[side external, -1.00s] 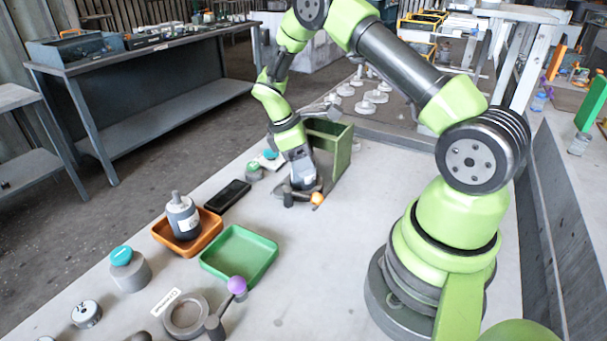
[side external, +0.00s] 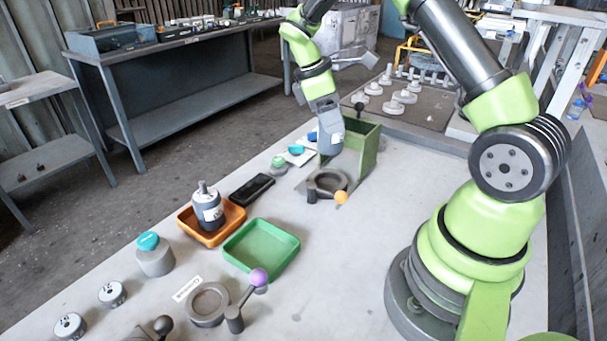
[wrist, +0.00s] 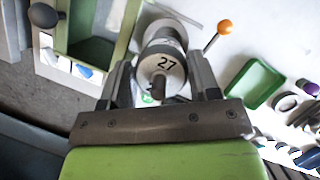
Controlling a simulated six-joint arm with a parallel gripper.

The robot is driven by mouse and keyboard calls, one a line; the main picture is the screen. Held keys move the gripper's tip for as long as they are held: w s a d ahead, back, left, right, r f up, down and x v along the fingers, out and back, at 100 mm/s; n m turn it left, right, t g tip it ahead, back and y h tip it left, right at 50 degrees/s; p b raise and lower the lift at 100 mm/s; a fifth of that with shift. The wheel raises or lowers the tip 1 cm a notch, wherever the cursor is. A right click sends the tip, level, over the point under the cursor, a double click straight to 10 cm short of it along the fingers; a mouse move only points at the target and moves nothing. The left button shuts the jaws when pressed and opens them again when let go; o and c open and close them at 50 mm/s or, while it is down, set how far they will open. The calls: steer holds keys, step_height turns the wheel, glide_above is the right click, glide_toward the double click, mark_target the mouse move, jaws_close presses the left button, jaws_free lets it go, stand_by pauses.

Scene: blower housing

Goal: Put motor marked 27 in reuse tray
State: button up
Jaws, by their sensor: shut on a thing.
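The motor marked 27 (wrist: 165,60) is a grey cylinder with a pale end face and a short shaft. In the wrist view it sits between the two fingers of my gripper (wrist: 163,76), which is shut on it. In the side view my gripper (side external: 328,148) is above the dark ring fixture (side external: 344,183) with the orange-ball lever; the motor is hard to make out there. A green tray (side external: 288,256) lies empty at the middle of the table. An orange tray (side external: 236,222) beside it holds another grey-and-white motor (side external: 207,208). I cannot read which tray is for reuse.
A tall green open box (side external: 366,155) stands right beside my gripper. A black flat case (side external: 251,188) lies left of the fixture. A second ring fixture (side external: 207,318) with a purple-ball lever (side external: 258,277) is in front. The table right of the green tray is clear.

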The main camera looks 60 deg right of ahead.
steer(key=shift+w+a+r, duration=0.15)
steer(key=shift+a+r, duration=0.05)
steer(key=shift+a, duration=0.2)
steer(key=a, duration=2.2)
steer(key=shift+a+f, duration=0.1)
steer(key=shift+f, duration=4.85)
steer(key=shift+f, duration=0.2)
steer(key=o, duration=1.2)
steer(key=shift+o, duration=0.2)
steer(key=shift+r, duration=0.15)
